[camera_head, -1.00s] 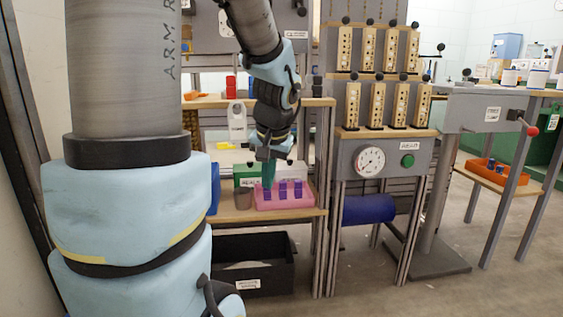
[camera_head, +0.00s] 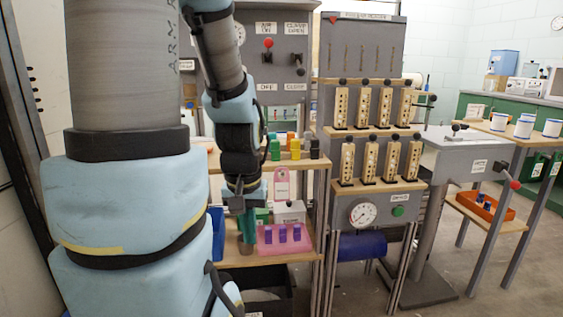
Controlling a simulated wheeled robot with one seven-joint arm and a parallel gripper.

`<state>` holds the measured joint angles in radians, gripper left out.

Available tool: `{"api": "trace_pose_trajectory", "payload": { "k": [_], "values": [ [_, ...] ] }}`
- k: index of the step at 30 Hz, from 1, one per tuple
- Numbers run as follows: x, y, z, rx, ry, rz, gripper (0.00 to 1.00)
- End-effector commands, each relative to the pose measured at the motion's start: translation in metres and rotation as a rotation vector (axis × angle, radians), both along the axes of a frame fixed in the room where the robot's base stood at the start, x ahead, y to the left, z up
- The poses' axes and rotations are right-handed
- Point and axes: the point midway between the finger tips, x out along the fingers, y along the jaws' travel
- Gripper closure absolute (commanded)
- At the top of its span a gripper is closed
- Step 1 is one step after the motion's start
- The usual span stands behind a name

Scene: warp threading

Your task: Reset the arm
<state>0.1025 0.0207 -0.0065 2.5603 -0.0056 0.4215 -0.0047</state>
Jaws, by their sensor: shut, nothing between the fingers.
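My arm comes down from the top left, and its gripper (camera_head: 246,232) points downward over the lower wooden shelf (camera_head: 270,256). The teal fingers are shut and I see nothing held between them. They are just left of a pink tray (camera_head: 262,247) that holds several dark blue upright pieces (camera_head: 282,234). Whether the fingers touch the tray I cannot tell. The thick upper part of my arm hides the left of the view.
A blue bin (camera_head: 217,222) stands left of the gripper. Above are a shelf with small bottles (camera_head: 295,147) and a grey switch panel (camera_head: 278,60). To the right is a rack of wooden blocks (camera_head: 362,106) with a gauge (camera_head: 363,215). Open floor lies at the lower right.

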Motion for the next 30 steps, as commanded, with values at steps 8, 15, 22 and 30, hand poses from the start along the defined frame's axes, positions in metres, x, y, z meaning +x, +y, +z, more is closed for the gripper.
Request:
{"api": "trace_pose_trajectory", "payload": {
  "k": [8,15,22,30],
  "values": [
    [0.0,0.0,0.106,0.0,0.0,0.0,1.0],
    [0.0,0.0,0.178,0.0,0.0,0.0,1.0],
    [0.0,0.0,0.216,0.0,0.0,0.0,1.0],
    [0.0,0.0,0.218,0.0,0.0,0.0,1.0]
  ]
}}
